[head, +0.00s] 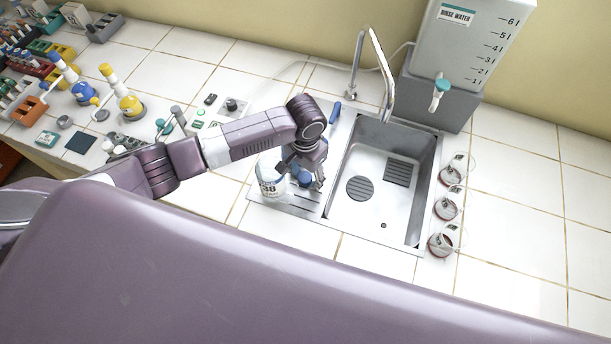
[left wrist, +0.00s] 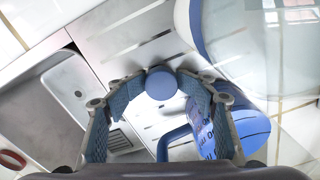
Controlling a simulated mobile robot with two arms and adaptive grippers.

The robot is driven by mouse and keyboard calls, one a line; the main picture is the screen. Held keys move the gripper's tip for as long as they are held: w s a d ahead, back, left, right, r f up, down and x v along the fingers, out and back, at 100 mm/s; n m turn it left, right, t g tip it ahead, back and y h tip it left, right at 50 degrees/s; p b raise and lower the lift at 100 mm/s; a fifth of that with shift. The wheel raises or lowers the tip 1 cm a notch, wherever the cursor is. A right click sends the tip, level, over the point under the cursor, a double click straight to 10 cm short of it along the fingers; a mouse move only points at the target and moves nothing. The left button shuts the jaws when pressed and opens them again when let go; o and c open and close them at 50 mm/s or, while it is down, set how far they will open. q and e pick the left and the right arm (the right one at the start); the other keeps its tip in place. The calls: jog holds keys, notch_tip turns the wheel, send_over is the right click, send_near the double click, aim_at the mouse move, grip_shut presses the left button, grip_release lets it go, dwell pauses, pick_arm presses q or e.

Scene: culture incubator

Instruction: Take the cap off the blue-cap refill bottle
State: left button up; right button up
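A white bottle (head: 270,182) with dark print on its label stands on the steel drainboard, left of the sink basin. Blue parts show beside it under my left gripper (head: 306,182), which hangs pointing down just right of the bottle. In the left wrist view a small round blue piece (left wrist: 161,84) lies between the fingertips of my left gripper (left wrist: 160,76). Whether the tips touch it is unclear. A larger blue piece (left wrist: 180,148) shows lower between the fingers, partly behind the right-hand one. A big pale round form (left wrist: 245,45) with a blue edge fills the upper right. My right gripper is out of view.
The sink basin (head: 372,205) and the tall faucet (head: 385,80) are to the right. Several lidded cups (head: 441,242) stand beyond the sink. A rinse-water tank (head: 465,45) stands behind. Racks and blue and yellow bottles are at the far left. The right counter is clear.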

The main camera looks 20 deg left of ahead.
aim_at(305, 177)
pick_arm(q)
jog(key=shift+s+a+f, duration=0.15)
jog(key=shift+s+f, duration=0.05)
jog(key=shift+w+r, duration=0.1)
jog(key=shift+r, duration=0.4)
notch_tip(305, 177, up, 13)
jog(key=b, duration=0.2)
jog(key=shift+w+f+b, duration=0.15)
jog(key=shift+f+b, duration=0.05)
jog(key=shift+b, duration=0.2)
